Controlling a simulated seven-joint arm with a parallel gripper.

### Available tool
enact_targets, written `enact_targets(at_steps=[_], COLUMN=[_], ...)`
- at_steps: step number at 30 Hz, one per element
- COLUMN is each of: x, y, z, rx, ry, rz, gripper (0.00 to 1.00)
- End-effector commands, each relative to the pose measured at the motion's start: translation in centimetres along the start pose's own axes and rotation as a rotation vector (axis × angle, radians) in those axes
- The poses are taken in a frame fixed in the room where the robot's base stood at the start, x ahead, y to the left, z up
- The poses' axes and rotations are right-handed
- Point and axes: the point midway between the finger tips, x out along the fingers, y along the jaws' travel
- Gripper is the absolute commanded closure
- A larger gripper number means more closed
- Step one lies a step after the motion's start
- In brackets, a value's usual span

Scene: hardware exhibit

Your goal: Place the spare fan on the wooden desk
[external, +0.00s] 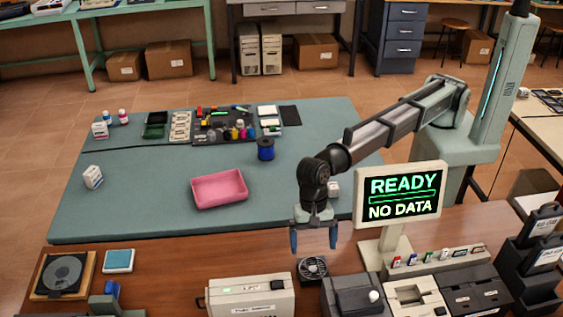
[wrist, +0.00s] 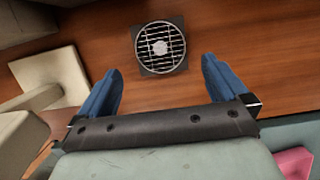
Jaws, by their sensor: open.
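The spare fan (external: 312,268) is a small dark square frame with a round metal grille. It lies flat on the wooden desk (external: 185,265), between a beige box and a dark box. In the wrist view the fan (wrist: 160,47) sits on bare brown wood (wrist: 240,45), ahead of the blue fingers. My gripper (external: 314,246) points down just above and behind the fan, near the desk's far edge. Its fingers (wrist: 160,70) are apart with nothing between them. I cannot tell the exact height above the fan.
A beige box (external: 250,296) stands left of the fan and a dark box (external: 352,296) right of it. A screen reading "READY NO DATA" (external: 400,194) stands close right of my gripper. A pink tray (external: 219,190) lies on the blue-green table (external: 130,212) behind. Bare desk shows left of the beige box.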

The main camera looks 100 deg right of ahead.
Motion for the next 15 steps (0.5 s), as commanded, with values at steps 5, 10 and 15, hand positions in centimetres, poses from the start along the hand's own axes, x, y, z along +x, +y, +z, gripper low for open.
enact_targets(at_steps=[5, 10, 15], x=[-2.9, -4.4, -4.9], y=[0.0, 0.0, 0.0], z=[0.0, 0.0, 0.0], rx=[0.000, 0.000, 0.000], ry=[-0.001, -0.001, 0.000], rz=[-0.001, -0.001, 0.000], gripper=[0.00, 0.00, 0.00])
